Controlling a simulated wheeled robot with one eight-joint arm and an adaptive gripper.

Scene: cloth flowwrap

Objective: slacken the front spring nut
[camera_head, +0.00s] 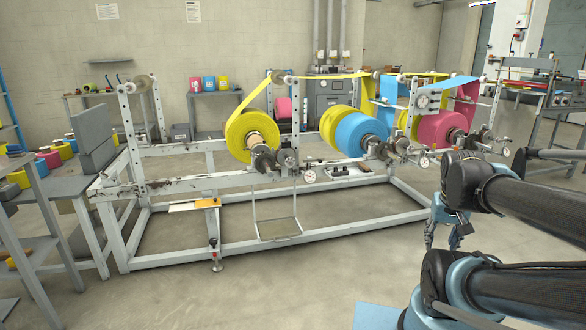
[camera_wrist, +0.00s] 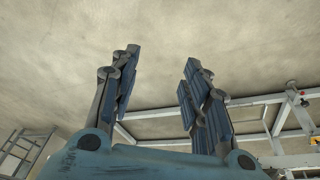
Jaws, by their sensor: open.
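The unwind frame carries a yellow roll (camera_head: 248,132), a blue roll (camera_head: 360,134) and a magenta roll (camera_head: 443,128) on shafts. Dark hub and nut hardware (camera_head: 263,160) sits on the near end of the yellow roll's shaft, and similar hardware (camera_head: 376,150) sits by the blue roll. I cannot tell the front spring nut apart from these small parts. My gripper (camera_head: 441,240) hangs fingers down at the right, in front of the frame and apart from it. In the wrist view its blue-padded fingers (camera_wrist: 160,78) are spread with nothing between them.
A grey base rail (camera_head: 330,232) runs low along the frame. A small hanging tray (camera_head: 280,229) and a footed post (camera_head: 215,255) stand at its front. A table (camera_head: 55,186) is at the left. Open floor (camera_head: 270,290) lies before the frame.

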